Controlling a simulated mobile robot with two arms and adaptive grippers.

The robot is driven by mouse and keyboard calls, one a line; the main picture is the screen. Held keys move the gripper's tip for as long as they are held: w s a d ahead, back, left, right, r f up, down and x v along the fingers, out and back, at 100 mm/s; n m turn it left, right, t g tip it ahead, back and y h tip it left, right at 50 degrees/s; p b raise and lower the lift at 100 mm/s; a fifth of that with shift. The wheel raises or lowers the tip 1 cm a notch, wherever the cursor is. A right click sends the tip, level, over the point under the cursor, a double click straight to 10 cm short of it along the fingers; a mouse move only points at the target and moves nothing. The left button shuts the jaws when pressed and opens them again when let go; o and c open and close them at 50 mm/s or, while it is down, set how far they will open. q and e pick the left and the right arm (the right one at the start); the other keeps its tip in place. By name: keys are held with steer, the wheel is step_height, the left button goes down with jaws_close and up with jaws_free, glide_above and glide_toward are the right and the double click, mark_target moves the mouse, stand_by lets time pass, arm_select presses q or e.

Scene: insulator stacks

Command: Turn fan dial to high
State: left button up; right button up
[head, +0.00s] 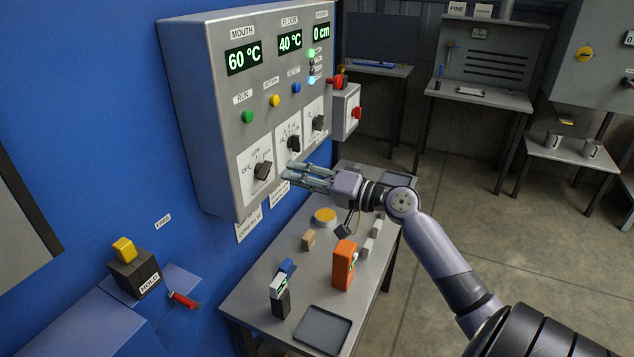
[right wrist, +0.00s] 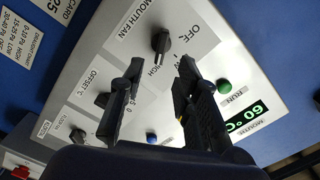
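The mouth fan dial (head: 262,170) is a black knob on a white plate at the lower left of the grey control panel (head: 222,110). OFF and LOW show beside it. In the right wrist view the dial (right wrist: 160,42) sits ahead of and between the fingertips, with OFF and HIGH legible; its exact setting is unclear. My right gripper (head: 288,175) is open and empty, to the right of the dial in the head view. The fingers (right wrist: 157,80) in the right wrist view are spread and apart from the dial. My left gripper is in neither view.
Other dials (head: 293,143) and (head: 319,122) are close by on the panel, with green (head: 248,116), yellow and blue buttons above. A red-knobbed side box (head: 346,112) is at right. Below, a table (head: 253,300) holds an orange device (head: 344,264) and small blocks.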

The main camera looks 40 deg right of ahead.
steer(key=v, duration=0.5)
stand_by(0.4)
